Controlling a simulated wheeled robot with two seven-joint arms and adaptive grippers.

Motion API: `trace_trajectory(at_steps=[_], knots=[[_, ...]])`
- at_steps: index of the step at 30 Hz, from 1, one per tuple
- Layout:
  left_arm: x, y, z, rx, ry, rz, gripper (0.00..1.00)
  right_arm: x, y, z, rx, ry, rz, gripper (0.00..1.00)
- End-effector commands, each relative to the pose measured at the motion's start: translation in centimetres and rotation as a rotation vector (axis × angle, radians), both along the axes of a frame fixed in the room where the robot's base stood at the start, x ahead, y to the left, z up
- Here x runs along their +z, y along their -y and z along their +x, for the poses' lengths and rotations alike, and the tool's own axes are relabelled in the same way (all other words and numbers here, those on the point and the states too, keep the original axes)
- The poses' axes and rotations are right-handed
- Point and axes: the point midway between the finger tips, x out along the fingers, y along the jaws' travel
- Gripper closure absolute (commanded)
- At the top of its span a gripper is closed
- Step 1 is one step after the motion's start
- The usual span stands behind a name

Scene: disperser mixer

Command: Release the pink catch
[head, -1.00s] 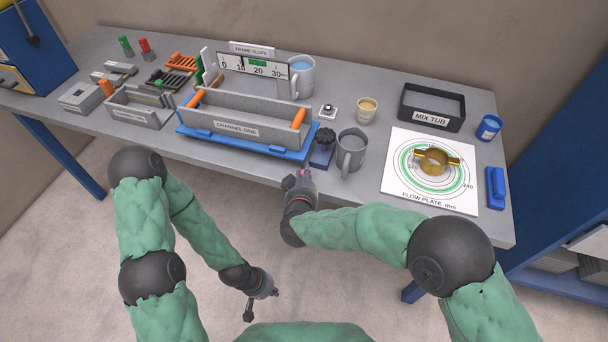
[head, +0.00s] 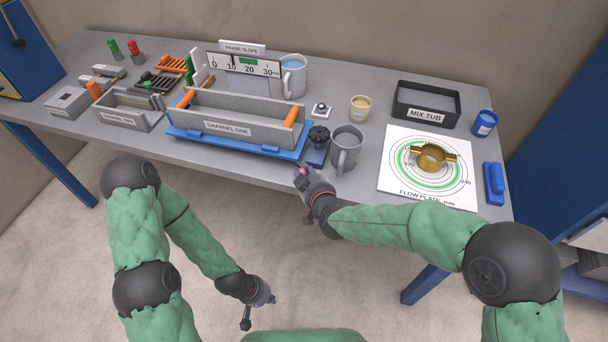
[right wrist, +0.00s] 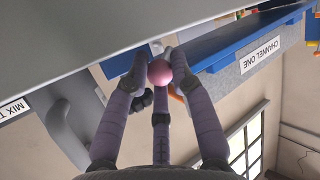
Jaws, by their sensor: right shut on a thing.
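The pink catch shows as a round pink knob (right wrist: 160,72) between the fingers of my right gripper (right wrist: 157,78) in the right wrist view. The fingers are shut on it from both sides. In the head view my right gripper (head: 302,175) is at the table's front edge, just in front of the blue base with the black knob, and only a bit of pink shows at its tips. What the knob is fixed to is hidden. My left gripper (head: 268,298) hangs low over the floor, away from the table; its fingers are too small to read.
The channel one trough (head: 240,122) stands on a blue base at left of the black knob (head: 318,135). A grey mug (head: 346,148) stands close to the right. The flow plate (head: 400,180) with a brass ring and the mix tub (head: 428,107) are further right.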

Motion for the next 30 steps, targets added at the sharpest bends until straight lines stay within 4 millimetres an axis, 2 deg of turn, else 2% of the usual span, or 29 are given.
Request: trace_trajectory(at_steps=[1, 5, 6, 7, 20, 23, 30], knots=[[0.1, 0.0, 0.0, 0.0, 0.0, 0.0, 1.0, 0.7, 0.1, 0.3, -0.003, 0.014, 0.003, 1.0], [0.1, 0.0, 0.0, 0.0, 0.0, 0.0, 1.0, 0.7, 0.1, 0.3, -0.004, 0.015, 0.003, 1.0], [0.1, 0.0, 0.0, 0.0, 0.0, 0.0, 1.0, 0.7, 0.1, 0.4, -0.004, 0.015, 0.003, 0.7], [0.1, 0.0, 0.0, 0.0, 0.0, 0.0, 1.0, 0.7, 0.1, 0.3, -0.004, 0.015, 0.003, 0.66], [0.1, 0.0, 0.0, 0.0, 0.001, 0.0, 1.0, 0.5, 0.2, -0.3, -0.002, 0.005, 0.002, 0.66], [0.1, 0.0, 0.0, 0.0, 0.0, 0.0, 1.0, 0.9, 0.4, -1.2, -0.002, 0.006, 0.002, 0.66], [0.1, 0.0, 0.0, 0.0, 0.0, 0.0, 1.0, 2.4, 1.5, -4.6, -0.002, 0.008, 0.003, 0.66]])
